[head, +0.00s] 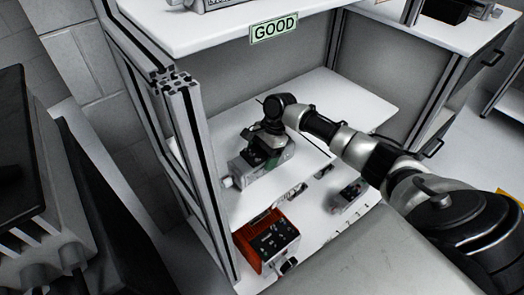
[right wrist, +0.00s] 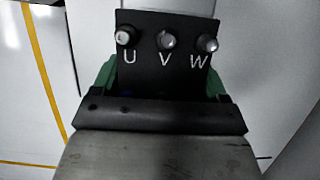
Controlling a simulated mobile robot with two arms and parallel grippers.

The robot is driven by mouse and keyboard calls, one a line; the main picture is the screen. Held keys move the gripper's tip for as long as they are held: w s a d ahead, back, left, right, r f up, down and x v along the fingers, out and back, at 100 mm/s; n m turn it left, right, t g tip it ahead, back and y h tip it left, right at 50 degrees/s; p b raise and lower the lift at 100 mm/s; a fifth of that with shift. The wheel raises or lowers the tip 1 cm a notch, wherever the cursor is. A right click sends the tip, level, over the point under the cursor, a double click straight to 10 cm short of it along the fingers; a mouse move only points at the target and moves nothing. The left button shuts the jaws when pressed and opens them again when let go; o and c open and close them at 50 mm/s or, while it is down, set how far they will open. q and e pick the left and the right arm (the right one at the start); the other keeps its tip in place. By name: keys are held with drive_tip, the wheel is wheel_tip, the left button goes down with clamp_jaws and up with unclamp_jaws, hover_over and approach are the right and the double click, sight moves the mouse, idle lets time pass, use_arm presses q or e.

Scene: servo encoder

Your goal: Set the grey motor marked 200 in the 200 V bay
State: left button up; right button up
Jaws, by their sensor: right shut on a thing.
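The grey motor (head: 254,172) is at the middle shelf (head: 335,95) of the rack, its silver shaft end pointing left. My right gripper (head: 271,150) is shut on it from above. In the right wrist view green fingers (right wrist: 162,88) flank a black terminal block marked U, V, W on the motor (right wrist: 155,155). I cannot tell whether the motor rests on the shelf or hangs just above it. No 200 marking and no 200 V bay label is readable. My left gripper is not in view.
A "GOOD" sign (head: 274,28) hangs on the upper shelf edge. An orange-and-black device (head: 267,246) and a small grey device (head: 347,195) are on the lower level. A metal post (head: 197,165) stands left of the motor. The middle shelf behind my gripper is clear.

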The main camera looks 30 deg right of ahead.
drive_tip(key=shift+w+r, duration=0.1)
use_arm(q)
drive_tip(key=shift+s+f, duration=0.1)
use_arm(e)
drive_tip(key=o, duration=1.8)
drive_tip(key=shift+o, duration=0.2)
drive_tip(key=shift+r, duration=0.2)
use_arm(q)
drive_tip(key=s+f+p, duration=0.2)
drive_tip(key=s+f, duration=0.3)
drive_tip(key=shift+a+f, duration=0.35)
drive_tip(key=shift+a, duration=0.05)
use_arm(e)
drive_tip(key=v, duration=1.1)
drive_tip(key=shift+d+r, duration=0.1)
drive_tip(key=shift+r, duration=0.15)
